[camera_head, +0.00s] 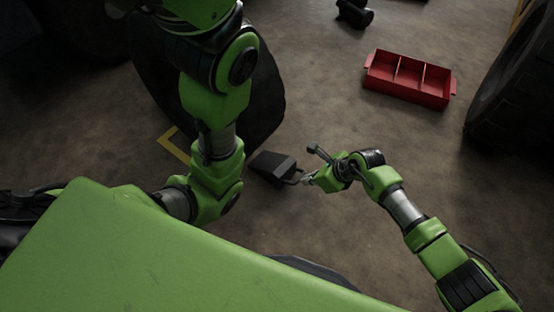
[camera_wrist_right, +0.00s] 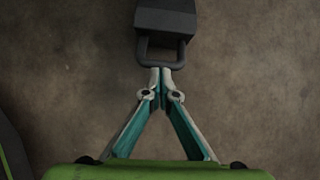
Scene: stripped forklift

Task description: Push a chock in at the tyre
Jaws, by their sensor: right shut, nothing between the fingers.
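The dark chock (camera_head: 272,165) lies on the floor just below the lower right of the large black tyre (camera_head: 264,95). Whether they touch I cannot tell. The chock also shows at the top of the right wrist view (camera_wrist_right: 165,22), its loop handle towards me. My right gripper (camera_head: 306,182) is shut and empty, its fingertips (camera_wrist_right: 160,76) together at the near bar of the handle. Whether they press on it I cannot tell. My left arm covers part of the tyre, and its gripper is out of view.
A red tray (camera_head: 408,80) with three compartments stands on the floor at the upper right. Another big tyre (camera_head: 515,85) is at the right edge. A yellow floor marking (camera_head: 172,143) shows by my left arm.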

